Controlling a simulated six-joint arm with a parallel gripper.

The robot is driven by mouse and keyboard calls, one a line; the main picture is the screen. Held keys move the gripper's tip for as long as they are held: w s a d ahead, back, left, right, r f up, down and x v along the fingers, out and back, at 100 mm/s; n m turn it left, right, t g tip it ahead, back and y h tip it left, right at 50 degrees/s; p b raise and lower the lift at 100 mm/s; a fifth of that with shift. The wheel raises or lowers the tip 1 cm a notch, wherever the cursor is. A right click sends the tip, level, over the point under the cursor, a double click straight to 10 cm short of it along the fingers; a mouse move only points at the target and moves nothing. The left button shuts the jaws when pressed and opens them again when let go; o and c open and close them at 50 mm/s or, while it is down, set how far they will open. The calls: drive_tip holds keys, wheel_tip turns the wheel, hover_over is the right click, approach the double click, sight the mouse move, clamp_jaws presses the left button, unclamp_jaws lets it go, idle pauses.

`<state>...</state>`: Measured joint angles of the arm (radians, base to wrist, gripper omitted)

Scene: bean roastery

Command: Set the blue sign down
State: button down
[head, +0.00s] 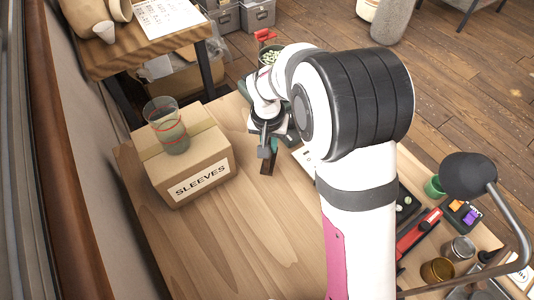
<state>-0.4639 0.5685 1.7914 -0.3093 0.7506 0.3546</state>
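My gripper (267,152) is over the wooden table, just right of the cardboard box. It points down and is seen from above, partly covered by my own arm. A small grey-blue piece and a dark, narrow piece show at its fingertips. I cannot tell whether either is the blue sign or part of the gripper. No blue sign can be made out clearly elsewhere. My arm hides much of the table's right half.
A cardboard box (194,173) marked SLEEVES stands left on the table (230,245), with a clear cup (168,128) on top. The front middle is bare. A red-handled item (418,232), jars (437,270) and a black lamp (468,174) crowd the right. A green-rimmed bowl (270,56) stands behind.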

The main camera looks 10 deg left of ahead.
drive_tip(key=shift+a+f, duration=0.2)
drive_tip(key=shift+f, duration=0.9)
drive_tip(key=shift+a+f, duration=0.15)
drive_tip(key=shift+f, duration=0.95)
drive_tip(key=shift+f, duration=0.1)
drive_tip(key=c, duration=0.9)
unclamp_jaws()
wheel_tip(320, 180, up, 12)
drive_tip(key=s, duration=0.2)
drive_tip(key=s+d+r+m, duration=0.2)
drive_tip(key=s+d+r, duration=0.3)
drive_tip(key=s+d, duration=0.4)
drive_tip(key=s+d+m+g+y, duration=0.1)
drive_tip(key=s+d, duration=0.5)
drive_tip(key=s, duration=1)
drive_tip(key=m+g, duration=0.1)
drive_tip(key=m, duration=0.1)
drive_tip(key=shift+d+f+m+y, duration=0.15)
drive_tip(key=shift+m+y, duration=0.15)
drive_tip(key=shift+y, duration=0.1)
